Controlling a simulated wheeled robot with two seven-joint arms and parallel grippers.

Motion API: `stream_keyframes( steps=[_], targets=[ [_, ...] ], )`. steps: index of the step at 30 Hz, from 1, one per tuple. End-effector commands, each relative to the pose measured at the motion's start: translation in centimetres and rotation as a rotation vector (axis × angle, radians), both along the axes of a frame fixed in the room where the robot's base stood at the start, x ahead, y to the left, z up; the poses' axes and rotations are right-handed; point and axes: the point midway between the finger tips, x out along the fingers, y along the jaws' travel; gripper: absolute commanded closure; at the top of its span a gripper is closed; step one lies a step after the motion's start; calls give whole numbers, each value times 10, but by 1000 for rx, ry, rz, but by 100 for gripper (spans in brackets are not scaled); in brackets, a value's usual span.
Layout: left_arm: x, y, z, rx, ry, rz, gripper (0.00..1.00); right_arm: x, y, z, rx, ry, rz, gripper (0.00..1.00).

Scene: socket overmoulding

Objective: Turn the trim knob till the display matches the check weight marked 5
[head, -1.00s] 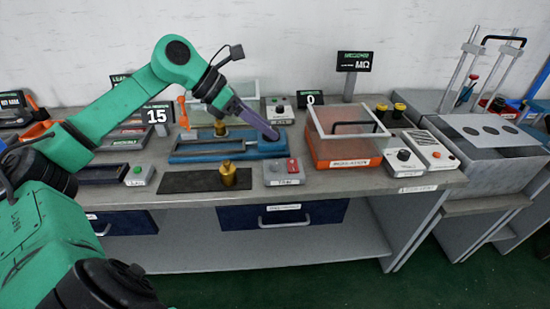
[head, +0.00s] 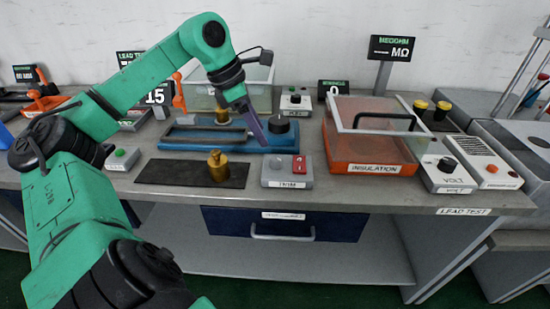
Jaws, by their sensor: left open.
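One brass weight (head: 222,116) stands on the blue device. Another brass weight (head: 218,167) stands on a black mat (head: 160,171) in front. Their markings are unreadable. A display (head: 157,97) reads 15, partly behind my arm; another display (head: 333,89) reads 0. My right gripper is out of view.
A grey box with a red switch (head: 287,171) sits in front of the knob. An orange insulation box (head: 370,155) with a clear lid stands to the right. A clear bin (head: 255,85) and a small button box (head: 295,101) are behind.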

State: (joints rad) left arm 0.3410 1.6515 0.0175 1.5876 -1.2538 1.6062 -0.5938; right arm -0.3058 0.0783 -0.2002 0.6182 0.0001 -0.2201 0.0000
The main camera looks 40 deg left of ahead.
Motion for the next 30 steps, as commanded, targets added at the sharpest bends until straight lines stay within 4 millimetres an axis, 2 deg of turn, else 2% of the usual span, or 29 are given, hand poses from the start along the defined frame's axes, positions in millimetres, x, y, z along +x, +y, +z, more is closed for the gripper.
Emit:
stream_keyframes(
  steps=[1, 3, 9, 13, 20, 21, 26, 30],
  targets=[
    [4, -4, -15, -3, 4, -3, 32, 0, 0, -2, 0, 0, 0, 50],
    [9, -9, -32, -4, 3, -3, 32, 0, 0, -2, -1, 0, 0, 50],
    [24, -19, -69, -5, 0, -1, 32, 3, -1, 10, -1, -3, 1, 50],
    [28, -22, -82, -3, 0, -1, 32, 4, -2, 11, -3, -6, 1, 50],
    [28, -22, -85, -1, -1, 0, 32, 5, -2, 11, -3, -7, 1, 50],
    [28, -22, -85, -1, -1, 0, 39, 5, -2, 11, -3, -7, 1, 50],
    [28, -22, -85, -1, 0, 0, 100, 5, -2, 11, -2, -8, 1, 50],
    [28, -22, -85, -1, -1, 1, 100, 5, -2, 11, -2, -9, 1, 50]
  ],
)
